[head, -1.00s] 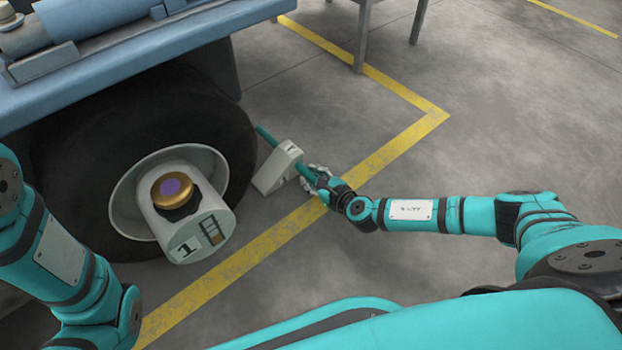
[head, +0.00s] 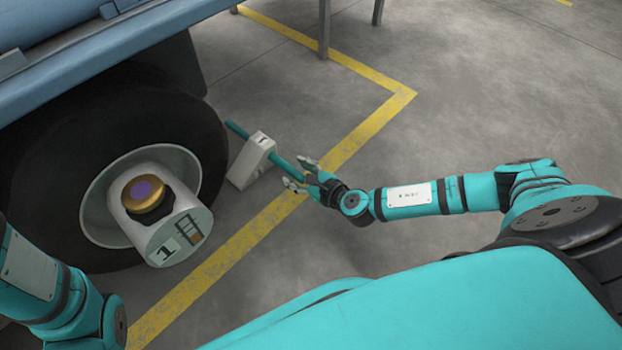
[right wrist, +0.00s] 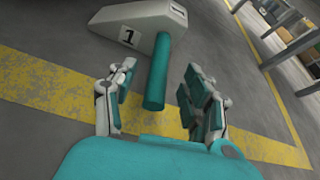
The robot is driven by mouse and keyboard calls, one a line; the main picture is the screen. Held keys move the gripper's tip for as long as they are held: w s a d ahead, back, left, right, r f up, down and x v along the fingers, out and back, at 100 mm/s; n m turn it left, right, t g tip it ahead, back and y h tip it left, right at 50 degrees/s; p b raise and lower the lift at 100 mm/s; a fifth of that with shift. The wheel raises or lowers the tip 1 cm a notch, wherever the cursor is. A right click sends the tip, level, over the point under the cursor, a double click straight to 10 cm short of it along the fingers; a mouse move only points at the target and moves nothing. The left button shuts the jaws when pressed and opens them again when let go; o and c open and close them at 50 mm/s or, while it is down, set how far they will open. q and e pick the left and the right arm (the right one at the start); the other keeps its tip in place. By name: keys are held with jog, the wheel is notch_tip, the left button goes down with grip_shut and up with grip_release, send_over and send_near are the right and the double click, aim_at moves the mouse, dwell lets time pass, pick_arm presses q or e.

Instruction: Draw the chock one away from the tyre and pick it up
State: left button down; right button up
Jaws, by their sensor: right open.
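Chock one (head: 247,166) is a pale wedge marked "1" with a teal bar handle (head: 280,163). It stands on the floor beside the right side of the black tyre (head: 205,125); I cannot tell whether they touch. My right gripper (head: 300,174) is open at the handle's near end, clear of the wedge. In the right wrist view the chock (right wrist: 135,35) is ahead, and the handle's end (right wrist: 155,90) lies between the two spread fingers (right wrist: 160,84), with gaps on both sides. My left arm shows at lower left; its gripper is out of frame.
The wheel hub (head: 170,235), also marked "1", sticks out from the tyre under the blue vehicle body (head: 90,70). A yellow floor line (head: 235,255) runs under my right gripper. Grey table legs (head: 324,30) stand at the back. The floor to the right is clear.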

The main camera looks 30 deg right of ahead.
jog(key=v, duration=0.6)
jog(key=shift+s+d+r, duration=0.1)
jog(key=shift+s+r, duration=0.1)
jog(key=shift+s, duration=0.15)
